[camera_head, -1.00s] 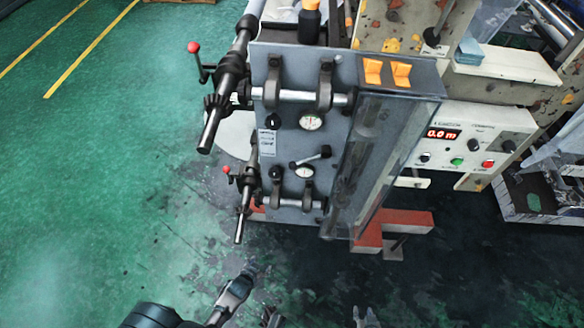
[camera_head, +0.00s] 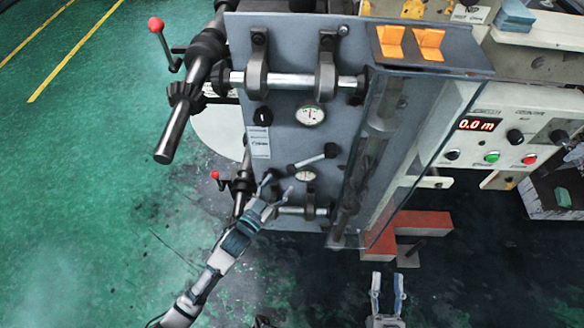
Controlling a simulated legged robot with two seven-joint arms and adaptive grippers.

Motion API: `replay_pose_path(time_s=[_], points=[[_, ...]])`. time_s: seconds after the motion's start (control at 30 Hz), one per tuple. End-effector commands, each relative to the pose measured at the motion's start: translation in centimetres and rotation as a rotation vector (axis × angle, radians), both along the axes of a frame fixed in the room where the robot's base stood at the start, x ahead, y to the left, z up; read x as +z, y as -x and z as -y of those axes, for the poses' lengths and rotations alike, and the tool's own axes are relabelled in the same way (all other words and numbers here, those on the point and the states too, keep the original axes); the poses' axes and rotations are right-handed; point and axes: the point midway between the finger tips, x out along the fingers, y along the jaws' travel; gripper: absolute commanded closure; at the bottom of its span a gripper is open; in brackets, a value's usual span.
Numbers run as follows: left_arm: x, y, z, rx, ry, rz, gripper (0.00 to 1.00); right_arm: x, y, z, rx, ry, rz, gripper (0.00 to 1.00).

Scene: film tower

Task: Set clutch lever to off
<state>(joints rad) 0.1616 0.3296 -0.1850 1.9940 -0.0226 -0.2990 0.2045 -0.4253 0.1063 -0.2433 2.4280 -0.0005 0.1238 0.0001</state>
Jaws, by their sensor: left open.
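A grey machine panel (camera_head: 285,140) fills the middle. A short lever with black ends and a metal shaft (camera_head: 314,160) sits on it, tilted up to the right. Two levers with red balls, an upper one (camera_head: 157,27) and a lower one (camera_head: 216,176), stick out at the panel's left. I cannot tell by a label which one is the clutch lever. My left gripper (camera_head: 278,187) is open and empty, in front of the panel's lower part, below and left of the short lever; it partly covers the lower shaft mount. My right gripper (camera_head: 388,282) is open and empty, low in the picture.
Two round gauges, upper (camera_head: 310,115) and lower (camera_head: 306,175), and a black knob (camera_head: 263,116) sit on the panel. A clear cover (camera_head: 395,150) juts out at its right. A control box (camera_head: 500,140) reads 0.0 m. A red foot (camera_head: 420,222) stands below. Green floor at left is free.

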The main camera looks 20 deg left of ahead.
Motion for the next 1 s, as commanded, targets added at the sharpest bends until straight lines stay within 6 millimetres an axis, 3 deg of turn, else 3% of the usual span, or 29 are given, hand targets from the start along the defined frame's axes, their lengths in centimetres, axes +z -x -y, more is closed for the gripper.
replay_pose_path(time_s=[0.1,0.33,0.5,0.77,0.87,1.0], points=[[-0.4,-2.8,0.6,0.000,0.000,-0.002,0.36,0.9,0.6,0.1,-0.001,-0.034,0.099,0.60],[-0.3,-6.4,1.3,0.000,0.001,-0.003,0.36,2.9,2.1,0.2,-0.004,-0.087,0.267,0.60],[-0.1,-7.5,1.6,0.001,0.001,-0.002,0.36,3.6,2.7,0.4,-0.004,-0.105,0.322,0.60],[0.0,-7.7,1.6,0.000,0.001,-0.001,0.36,3.8,2.8,0.4,-0.005,-0.109,0.332,0.60],[0.0,-7.6,1.6,0.000,0.001,-0.001,0.56,3.7,2.6,0.4,-0.004,-0.109,0.328,0.60],[0.0,-7.6,1.6,0.000,0.001,-0.001,0.91,3.7,2.6,0.4,-0.004,-0.108,0.328,0.60]])
